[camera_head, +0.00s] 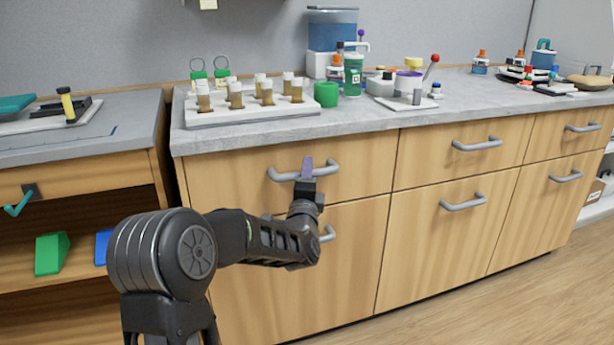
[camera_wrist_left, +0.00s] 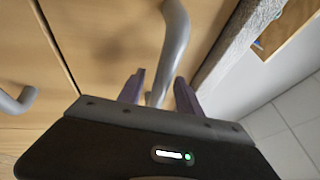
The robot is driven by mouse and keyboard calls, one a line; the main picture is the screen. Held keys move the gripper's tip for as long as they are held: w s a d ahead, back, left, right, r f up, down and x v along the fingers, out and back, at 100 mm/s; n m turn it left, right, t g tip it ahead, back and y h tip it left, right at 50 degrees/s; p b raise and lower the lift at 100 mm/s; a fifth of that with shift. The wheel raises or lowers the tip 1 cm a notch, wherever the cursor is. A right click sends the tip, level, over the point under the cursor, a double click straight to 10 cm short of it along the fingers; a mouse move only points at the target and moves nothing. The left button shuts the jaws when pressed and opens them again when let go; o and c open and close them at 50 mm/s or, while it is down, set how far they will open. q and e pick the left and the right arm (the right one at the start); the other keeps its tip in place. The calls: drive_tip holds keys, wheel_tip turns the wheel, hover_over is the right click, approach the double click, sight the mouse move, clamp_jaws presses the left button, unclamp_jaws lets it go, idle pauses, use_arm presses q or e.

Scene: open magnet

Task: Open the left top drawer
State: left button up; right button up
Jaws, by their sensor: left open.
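The left top drawer (camera_head: 230,177) of the main cabinet has a light wood front and looks shut. Its grey bar handle (camera_head: 277,175) is partly hidden by my left gripper (camera_head: 307,170), which is in front of it. In the left wrist view my left gripper (camera_wrist_left: 160,82) is open, with its two purple-grey fingers on either side of the handle (camera_wrist_left: 175,35). The handle runs through the gap between them. I cannot tell whether either finger touches it. My right gripper is in neither view.
A lower drawer handle (camera_head: 328,233) is just below my wrist. A side desk (camera_head: 80,130) with a teal hook handle (camera_head: 18,204) stands at the left.

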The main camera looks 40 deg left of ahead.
use_arm(q)
drive_tip(key=shift+c, duration=0.4)
clamp_jaws()
idle(1.0)
